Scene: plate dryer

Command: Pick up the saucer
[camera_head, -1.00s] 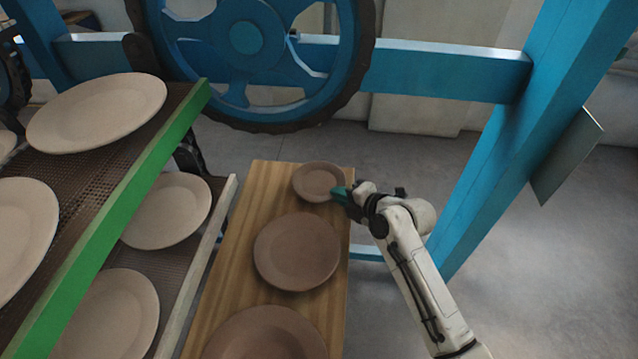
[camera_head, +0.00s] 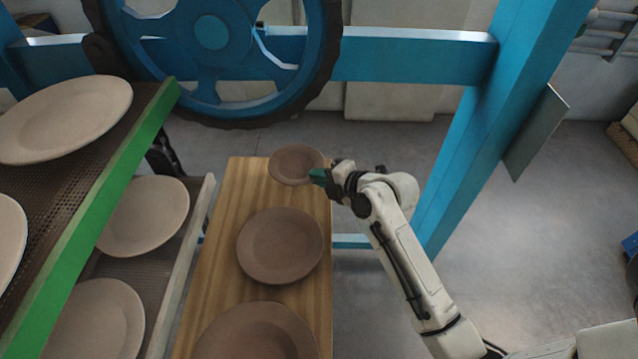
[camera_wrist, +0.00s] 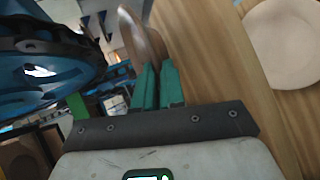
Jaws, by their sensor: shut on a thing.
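The saucer (camera_head: 296,160) is the small brown plate at the far end of the wooden board. Its far rim now overlaps the board's far edge, and it looks raised off the wood. My gripper (camera_head: 318,177), with green fingers, is shut on its right rim. In the wrist view the saucer (camera_wrist: 142,38) shows nearly edge-on between the tips of my gripper (camera_wrist: 157,75), with the wooden board behind it.
A larger brown plate (camera_head: 280,246) and another (camera_head: 257,336) lie on the wooden board (camera_head: 213,262). A green-edged rack (camera_head: 108,190) with pale plates stands left. A blue wheel (camera_head: 213,33) is behind, and a blue post (camera_head: 500,130) stands right of my arm.

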